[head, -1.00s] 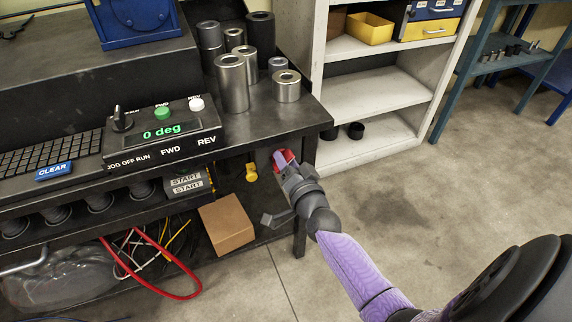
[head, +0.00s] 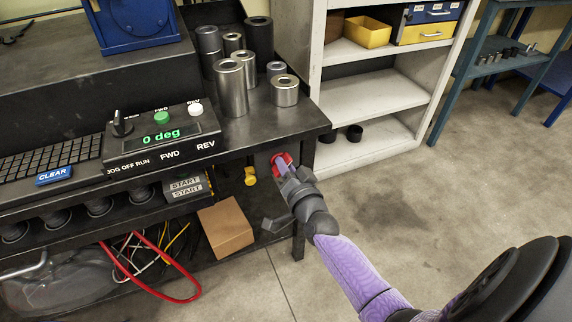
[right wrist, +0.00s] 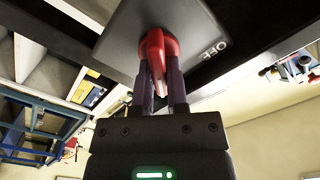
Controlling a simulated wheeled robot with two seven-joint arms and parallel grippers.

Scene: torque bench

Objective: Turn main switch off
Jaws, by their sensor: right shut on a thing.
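The main switch is a red rotary handle (right wrist: 157,58) on a grey plate (right wrist: 195,25) marked OFF, seen close in the right wrist view. In the head view the red handle (head: 281,159) shows at the right end of the bench, under the top's edge. My right gripper (right wrist: 162,90) has its two dark fingers on either side of the red handle and is shut on it. In the head view my right gripper (head: 284,166) reaches the switch from the lower right. The OFF lettering is just right of the handle in the wrist view. My left gripper is not in view.
A control box (head: 163,138) reading 0 deg stands on the bench, with several metal sockets (head: 231,88) behind it. A yellow knob (head: 250,175) and a cardboard box (head: 226,228) are left of my gripper. A shelf unit (head: 375,100) stands to the right.

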